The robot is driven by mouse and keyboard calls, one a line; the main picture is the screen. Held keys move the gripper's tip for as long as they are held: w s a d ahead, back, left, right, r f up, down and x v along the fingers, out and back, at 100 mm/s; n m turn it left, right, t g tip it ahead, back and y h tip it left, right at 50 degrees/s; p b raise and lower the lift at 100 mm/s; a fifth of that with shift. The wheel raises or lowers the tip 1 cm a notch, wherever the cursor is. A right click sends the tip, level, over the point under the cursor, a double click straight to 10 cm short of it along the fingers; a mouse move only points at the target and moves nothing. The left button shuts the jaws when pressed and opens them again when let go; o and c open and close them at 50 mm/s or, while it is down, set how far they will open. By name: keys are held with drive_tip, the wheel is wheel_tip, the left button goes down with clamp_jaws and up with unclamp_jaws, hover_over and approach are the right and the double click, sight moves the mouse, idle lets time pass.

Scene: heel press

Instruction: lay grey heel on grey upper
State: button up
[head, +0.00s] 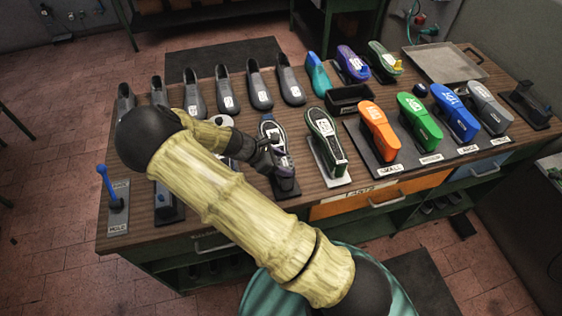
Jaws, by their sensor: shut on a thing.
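My gripper (269,155) is dark and reaches down over a shoe upper on a stand near the front middle of the bench. It is shut on a small greyish piece, which seems to be the grey heel (281,162); the fingers hide much of it. The piece is over or against the rear of that dark grey upper (271,132), bottom up with a pale rim; I cannot tell whether they touch. Another grey upper or last (490,104) stands at the right end of the coloured row.
My arm covers the bench's front left. A blue-handled lever (108,185) stands at the left edge. A white-rimmed upper (325,140) is close right of the gripper. Several grey shoe forms (227,92) line the back. A black bin (349,98) and metal tray (445,64) lie right.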

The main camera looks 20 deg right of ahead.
drive_tip(key=shift+f, duration=0.45)
idle(0.5)
drive_tip(key=o, duration=1.1)
drive_tip(key=shift+c, duration=0.2)
drive_tip(key=shift+a+r, duration=0.1)
drive_tip(key=b+v, duration=0.4)
drive_tip(key=v, duration=1.3)
